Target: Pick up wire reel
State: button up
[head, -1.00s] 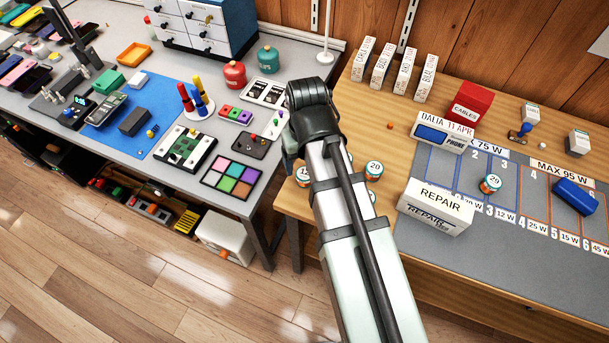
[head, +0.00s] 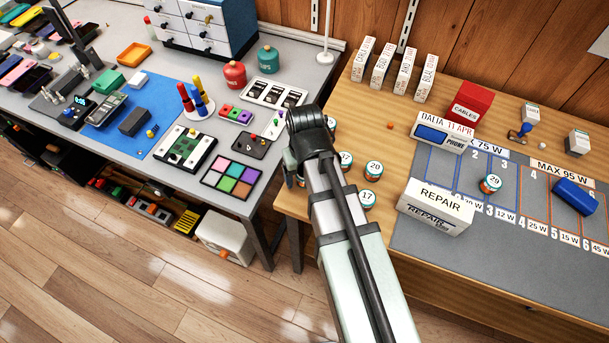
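Several small round reel-like pieces with numbered white tops and coloured sides stand on the wooden table just right of my arm. One is the back reel (head: 373,170), one the front reel (head: 367,198), and another (head: 345,160) is partly covered by my arm. A further numbered piece (head: 490,184) stands on the grey mat. I cannot tell which one is the wire reel. My gripper (head: 290,178) is over the left edge of the wooden table, left of these reels. Its fingers are mostly hidden behind my wrist, so their opening and any hold do not show.
A white REPAIR box (head: 436,206) stands right of the reels, on the grey mat (head: 440,258). A red CABLES box (head: 472,102) and upright white boxes (head: 427,78) stand farther back. The grey bench (head: 245,212) is to the left, with a gap between the tables.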

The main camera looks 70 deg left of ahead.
jog(key=shift+c, duration=0.3)
jog(key=c, duration=1)
jog(key=shift+c, duration=0.2)
jog(key=shift+r, duration=5)
